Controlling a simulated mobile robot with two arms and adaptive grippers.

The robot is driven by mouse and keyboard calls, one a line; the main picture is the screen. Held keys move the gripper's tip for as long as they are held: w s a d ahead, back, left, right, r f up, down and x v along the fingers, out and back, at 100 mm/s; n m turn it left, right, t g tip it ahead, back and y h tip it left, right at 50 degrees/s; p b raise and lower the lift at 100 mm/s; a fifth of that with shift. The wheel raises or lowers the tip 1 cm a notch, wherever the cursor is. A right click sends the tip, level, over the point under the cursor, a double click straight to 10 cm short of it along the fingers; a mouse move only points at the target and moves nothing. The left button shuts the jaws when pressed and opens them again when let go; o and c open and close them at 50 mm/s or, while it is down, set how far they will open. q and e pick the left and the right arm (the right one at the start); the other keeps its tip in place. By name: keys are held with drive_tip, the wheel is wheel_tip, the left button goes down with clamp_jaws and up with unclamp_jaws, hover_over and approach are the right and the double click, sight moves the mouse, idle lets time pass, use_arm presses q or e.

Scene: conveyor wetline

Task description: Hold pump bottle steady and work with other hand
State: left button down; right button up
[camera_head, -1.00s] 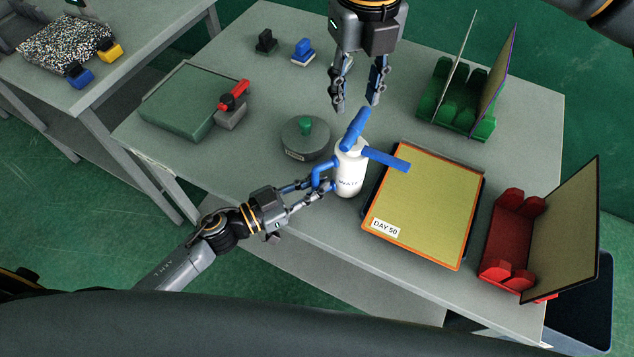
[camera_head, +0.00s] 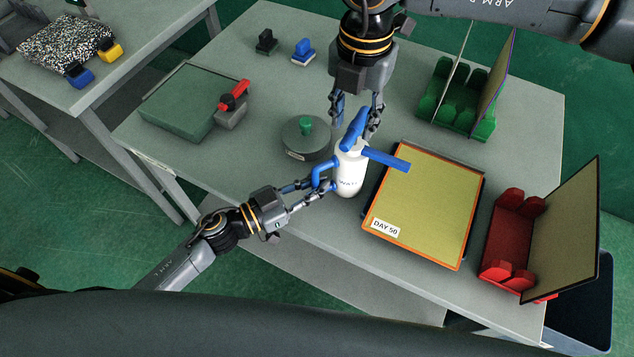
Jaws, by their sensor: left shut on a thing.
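The white pump bottle (camera_head: 349,178) with a blue pump head (camera_head: 355,130), a blue side handle (camera_head: 321,174) and a blue nozzle (camera_head: 388,160) stands upright on the grey table. My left gripper (camera_head: 326,185) is shut on the blue handle at the bottle's left side. My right gripper (camera_head: 355,124) points down from above, its fingers spread on either side of the blue pump head. It looks open, and I cannot tell whether the fingers touch the head.
A yellow panel (camera_head: 424,205) labelled DAY 50 lies under the nozzle. A green-knobbed round pot (camera_head: 305,141) stands behind-left of the bottle. A green rack (camera_head: 455,101) is at the back right, a red rack (camera_head: 508,238) at the front right. A green box (camera_head: 182,101) sits left.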

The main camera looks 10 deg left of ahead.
sight(352, 134)
drive_tip(key=shift+f, duration=2.05)
clamp_jaws()
